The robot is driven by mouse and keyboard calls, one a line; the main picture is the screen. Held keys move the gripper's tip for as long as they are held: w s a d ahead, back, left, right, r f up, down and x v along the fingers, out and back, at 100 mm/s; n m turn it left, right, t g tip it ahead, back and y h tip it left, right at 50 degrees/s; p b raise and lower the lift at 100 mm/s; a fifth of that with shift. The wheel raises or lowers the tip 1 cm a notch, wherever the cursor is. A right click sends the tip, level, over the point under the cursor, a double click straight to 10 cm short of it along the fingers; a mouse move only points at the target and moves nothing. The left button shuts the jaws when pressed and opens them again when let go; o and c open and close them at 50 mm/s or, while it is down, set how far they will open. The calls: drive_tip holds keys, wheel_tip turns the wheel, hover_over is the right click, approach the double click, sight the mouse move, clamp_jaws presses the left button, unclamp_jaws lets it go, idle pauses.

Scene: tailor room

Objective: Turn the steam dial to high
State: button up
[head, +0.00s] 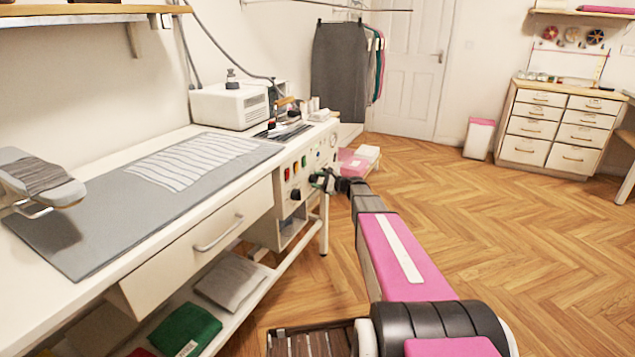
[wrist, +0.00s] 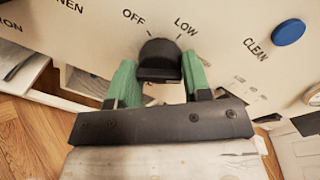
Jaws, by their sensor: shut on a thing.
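The steam dial (wrist: 158,48) is a black knob on the cream control panel, seen at the top middle of the wrist view. The printed words OFF and LOW stand at its upper left and upper right, each with a tick mark. No HIGH mark can be read, and I cannot tell exactly where the dial points. My gripper (wrist: 158,82) has its green fingers shut on the dial, one on each side. In the head view my gripper (head: 319,182) is at the panel on the workbench's right end and hides the dial.
A blue button (wrist: 288,32) sits beside the word CLEAN. The panel (head: 305,165) also has coloured buttons and another black knob (head: 296,194). A drawer with a handle (head: 218,233) is to the left. The wooden floor right of the bench is open.

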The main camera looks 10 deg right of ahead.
drive_tip(key=shift+w+r+m, duration=0.1)
drive_tip(key=shift+m, duration=0.3)
drive_tip(key=o, duration=0.9)
drive_tip(key=shift+d, duration=0.1)
drive_tip(key=v, duration=1)
drive_tip(key=shift+s+d, duration=0.25)
